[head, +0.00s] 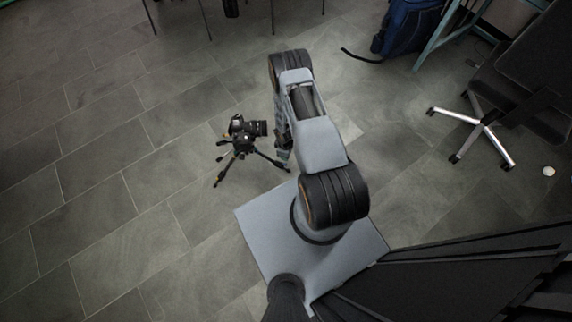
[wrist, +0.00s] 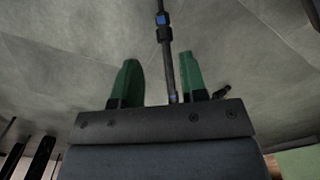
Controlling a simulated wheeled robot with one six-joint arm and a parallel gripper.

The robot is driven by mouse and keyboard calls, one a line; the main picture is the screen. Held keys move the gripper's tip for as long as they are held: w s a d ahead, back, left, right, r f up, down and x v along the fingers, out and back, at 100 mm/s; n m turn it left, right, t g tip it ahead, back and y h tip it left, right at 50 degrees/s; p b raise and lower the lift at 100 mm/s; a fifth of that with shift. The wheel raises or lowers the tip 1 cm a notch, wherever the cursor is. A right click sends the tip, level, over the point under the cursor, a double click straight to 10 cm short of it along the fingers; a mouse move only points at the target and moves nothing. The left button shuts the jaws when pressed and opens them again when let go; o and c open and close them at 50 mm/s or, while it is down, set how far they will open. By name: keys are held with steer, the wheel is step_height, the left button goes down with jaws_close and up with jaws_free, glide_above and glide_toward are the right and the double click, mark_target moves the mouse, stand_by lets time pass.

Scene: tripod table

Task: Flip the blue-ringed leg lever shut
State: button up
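A small tripod (head: 233,158) stands on the floor with a black camera (head: 245,128) on top, left of my arm in the head view. In the wrist view a dark tripod leg (wrist: 168,70) runs down from the top edge between my fingers. It has a bright blue ring (wrist: 162,19) with a black clamp part just below it. Whether the lever there is open or shut is too small to tell. My gripper (wrist: 160,62) is open, its two green fingers apart on either side of the leg. The leg is nearer the right finger; contact cannot be told.
A short black piece (wrist: 221,91) shows right of the right finger. In the head view a blue backpack (head: 408,28) and an office chair (head: 490,125) stand at the right. The tiled floor (head: 100,200) left of the tripod is clear.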

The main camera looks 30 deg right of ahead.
step_height(320, 180, down, 11)
steer(key=b, duration=0.9)
steer(key=shift+f, duration=0.15)
steer(key=shift+c, duration=0.3)
jaws_close()
